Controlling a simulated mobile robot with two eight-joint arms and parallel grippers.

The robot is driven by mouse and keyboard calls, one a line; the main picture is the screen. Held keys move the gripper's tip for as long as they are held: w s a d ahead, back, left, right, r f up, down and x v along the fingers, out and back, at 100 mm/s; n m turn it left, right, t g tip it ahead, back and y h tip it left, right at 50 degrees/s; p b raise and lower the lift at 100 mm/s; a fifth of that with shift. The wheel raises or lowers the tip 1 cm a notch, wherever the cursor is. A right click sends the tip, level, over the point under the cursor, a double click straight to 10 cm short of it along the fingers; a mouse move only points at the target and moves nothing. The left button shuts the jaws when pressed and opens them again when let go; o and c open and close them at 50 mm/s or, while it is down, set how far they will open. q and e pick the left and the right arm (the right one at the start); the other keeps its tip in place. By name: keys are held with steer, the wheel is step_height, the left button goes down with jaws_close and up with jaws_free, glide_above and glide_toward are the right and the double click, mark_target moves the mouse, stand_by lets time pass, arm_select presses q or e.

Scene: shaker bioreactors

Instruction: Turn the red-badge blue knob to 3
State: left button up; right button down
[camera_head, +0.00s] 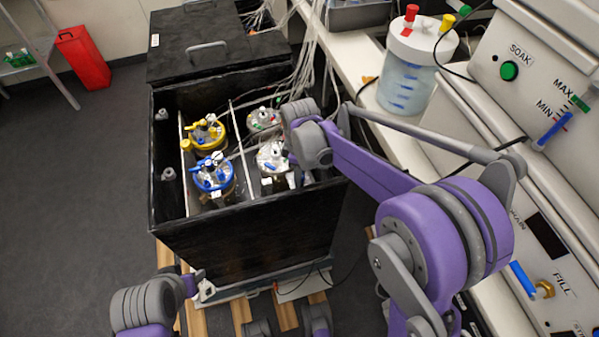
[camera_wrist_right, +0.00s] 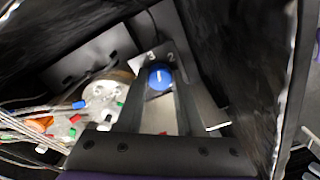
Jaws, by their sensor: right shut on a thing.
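The blue knob (camera_wrist_right: 160,76) with a white pointer line sits on a pale plate deep in the black box, in the right wrist view. Digits show on the plate just beyond the knob; one looks like a 3. A small reddish mark (camera_wrist_right: 163,133) shows between the fingers and may be the badge. My right gripper (camera_wrist_right: 159,80) has a dark finger on each side of the knob and is shut on it. In the head view my right wrist reaches into the box's right side; its fingers and the knob are hidden. My left gripper (camera_head: 203,287) is low in front of the box, its jaws unclear.
The open black box (camera_head: 245,240) holds several vessels, including a yellow-topped one (camera_head: 206,132) and a blue-topped one (camera_head: 213,173). Tubes and cables run behind them. A clear tank (camera_head: 410,75) and a white machine (camera_head: 540,100) stand at the right.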

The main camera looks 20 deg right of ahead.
steer(key=shift+n, duration=1.6)
steer(key=c, duration=0.5)
jaws_free()
steer(key=shift+c, duration=0.2)
steer(key=shift+r, duration=0.1)
step_height(320, 180, up, 11)
steer(key=p, duration=0.1)
